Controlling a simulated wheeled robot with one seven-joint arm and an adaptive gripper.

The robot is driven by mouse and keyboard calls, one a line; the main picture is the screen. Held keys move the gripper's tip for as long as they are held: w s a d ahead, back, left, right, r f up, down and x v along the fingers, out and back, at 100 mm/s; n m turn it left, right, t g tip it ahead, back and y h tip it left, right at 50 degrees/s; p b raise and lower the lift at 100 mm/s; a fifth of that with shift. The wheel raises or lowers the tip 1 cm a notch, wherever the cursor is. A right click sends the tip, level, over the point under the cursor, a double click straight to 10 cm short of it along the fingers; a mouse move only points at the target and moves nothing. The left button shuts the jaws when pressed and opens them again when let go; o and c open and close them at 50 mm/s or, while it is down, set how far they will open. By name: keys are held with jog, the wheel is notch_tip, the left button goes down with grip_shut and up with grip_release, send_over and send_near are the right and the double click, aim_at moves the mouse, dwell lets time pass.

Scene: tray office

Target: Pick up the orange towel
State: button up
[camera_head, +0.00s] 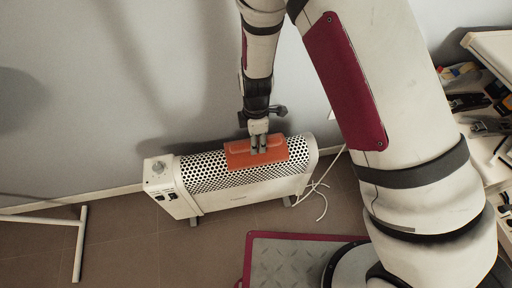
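The orange towel (238,156) lies as a flat folded rectangle across the top of a white perforated heater (200,172). My gripper (258,149) points down at the middle of the towel from above. Both fingertips appear against the towel's upper surface, close together. I cannot tell whether they pinch the cloth or only touch it or hover just above. The fingers and wrist hide a small part of the towel's back edge.
The heater stands on the tiled floor by a grey wall (90,90), with a white cable (318,190) at its right. A cluttered white shelf (495,50) is at the far right. A white metal frame (80,240) is at the lower left.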

grip_shut()
